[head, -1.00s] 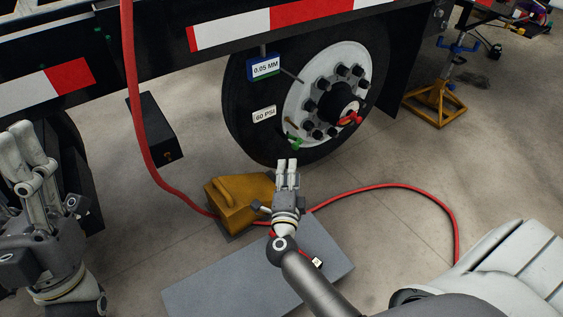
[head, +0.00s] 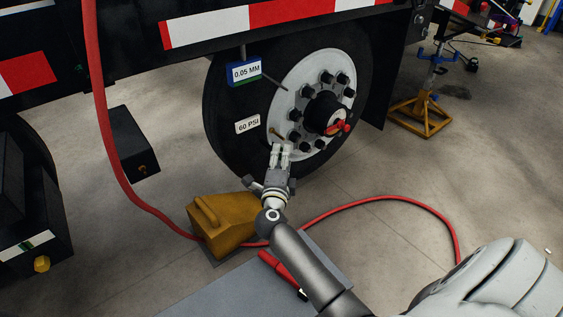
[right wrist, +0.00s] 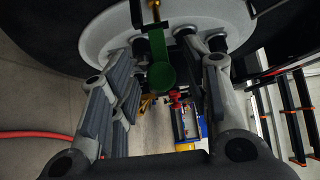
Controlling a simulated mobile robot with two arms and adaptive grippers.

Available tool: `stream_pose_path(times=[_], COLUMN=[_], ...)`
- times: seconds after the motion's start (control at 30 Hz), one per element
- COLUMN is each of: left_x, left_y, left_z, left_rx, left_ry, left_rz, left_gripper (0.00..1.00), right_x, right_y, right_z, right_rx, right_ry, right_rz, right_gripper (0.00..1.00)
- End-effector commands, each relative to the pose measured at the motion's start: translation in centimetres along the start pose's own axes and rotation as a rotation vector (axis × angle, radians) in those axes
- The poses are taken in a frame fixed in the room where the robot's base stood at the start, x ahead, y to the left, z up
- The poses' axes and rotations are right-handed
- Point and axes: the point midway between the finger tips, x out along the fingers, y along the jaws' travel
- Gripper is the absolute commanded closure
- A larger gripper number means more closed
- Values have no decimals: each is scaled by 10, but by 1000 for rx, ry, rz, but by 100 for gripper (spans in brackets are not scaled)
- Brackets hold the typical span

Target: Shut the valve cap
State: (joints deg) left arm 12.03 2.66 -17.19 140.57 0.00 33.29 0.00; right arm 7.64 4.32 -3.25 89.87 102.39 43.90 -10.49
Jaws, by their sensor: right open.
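The wheel (head: 230,110) has a light hub with several dark nuts. A brass valve stem (head: 276,134) shows on the lower left of the hub, just above my right gripper (head: 281,148). In the right wrist view the brass stem (right wrist: 154,10) is at the top, and the green valve cap (right wrist: 160,75) hangs below it as a strap with a round end. The cap sits between my right gripper's open fingers, with gaps visible on both sides. In the head view the cap is hidden behind the gripper. My left gripper is out of view.
A yellow wheel chock (head: 232,234) stands by the tire, below my right gripper. A red hose (head: 385,198) loops over the floor. A red-handled tool (head: 279,267) lies on the grey mat (head: 215,296). A yellow jack stand (head: 423,117) stands at right.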

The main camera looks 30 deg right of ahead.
Motion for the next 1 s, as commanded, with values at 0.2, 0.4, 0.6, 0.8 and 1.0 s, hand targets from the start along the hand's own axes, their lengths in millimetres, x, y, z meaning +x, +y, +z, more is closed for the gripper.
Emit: stream_pose_path(times=[0.2, 0.4, 0.6, 0.8, 1.0], left_x=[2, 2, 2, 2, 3], left_y=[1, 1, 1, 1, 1], left_z=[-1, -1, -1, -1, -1], left_rx=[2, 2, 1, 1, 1], left_ry=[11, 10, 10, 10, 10], left_rz=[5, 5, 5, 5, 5], left_gripper=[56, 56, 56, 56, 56], right_x=[9, 9, 9, 8, 8], right_y=[0, -1, -1, 0, 0], right_z=[0, 0, 0, 0, 0], right_rx=[-1, -1, -1, 0, 0], right_ry=[0, 0, 0, -1, -2], right_rz=[0, 0, 0, 0, 0], right_gripper=[56, 58, 83, 100, 100])
